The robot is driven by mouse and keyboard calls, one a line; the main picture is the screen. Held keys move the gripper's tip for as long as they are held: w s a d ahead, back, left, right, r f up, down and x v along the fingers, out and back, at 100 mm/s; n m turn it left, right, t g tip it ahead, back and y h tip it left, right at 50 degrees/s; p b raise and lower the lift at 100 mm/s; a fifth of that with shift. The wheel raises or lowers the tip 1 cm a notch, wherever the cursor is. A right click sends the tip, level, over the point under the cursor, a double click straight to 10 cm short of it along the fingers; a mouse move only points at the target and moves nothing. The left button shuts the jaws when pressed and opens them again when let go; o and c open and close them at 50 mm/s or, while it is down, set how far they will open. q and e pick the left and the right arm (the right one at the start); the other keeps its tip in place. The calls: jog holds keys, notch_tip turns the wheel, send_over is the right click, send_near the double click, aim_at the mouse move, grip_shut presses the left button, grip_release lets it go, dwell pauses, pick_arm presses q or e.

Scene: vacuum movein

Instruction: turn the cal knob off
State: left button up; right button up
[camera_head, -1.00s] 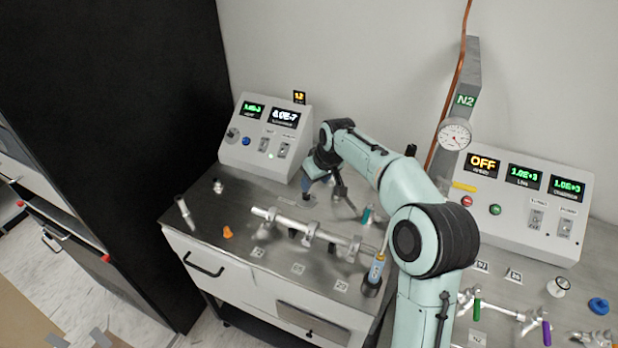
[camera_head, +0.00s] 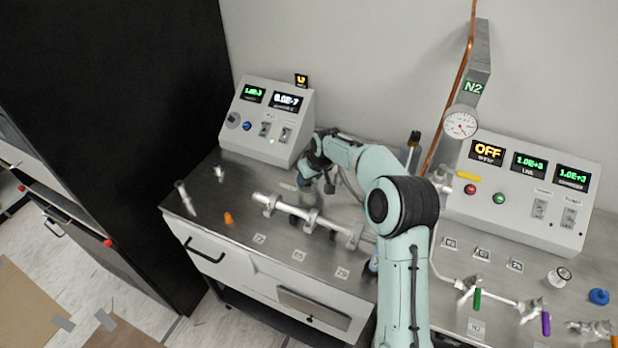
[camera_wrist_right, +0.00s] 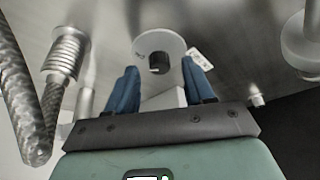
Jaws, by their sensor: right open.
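My right arm reaches over the left part of the bench in the head view. Its gripper (camera_head: 316,182) is low over the metal top, just right of the left instrument box. In the right wrist view, the gripper (camera_wrist_right: 160,84) is open, with two blue fingers apart. A pale round disc with a dark stub in it (camera_wrist_right: 150,42) shows just beyond and between the fingertips; the fingers are not closed on it. I cannot read a label, so I cannot tell for sure that it is the cal knob. My left gripper is not in view.
The left instrument box (camera_head: 267,112) stands close to the gripper. A metal pipe assembly (camera_head: 300,217) lies on the bench in front of it. An orange piece (camera_head: 228,218) stands left. In the wrist view, a ribbed metal fitting (camera_wrist_right: 64,54) and a braided hose are close at left.

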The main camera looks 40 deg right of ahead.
jog(key=shift+w+f, duration=0.3)
jog(key=shift+f, duration=0.3)
grip_shut()
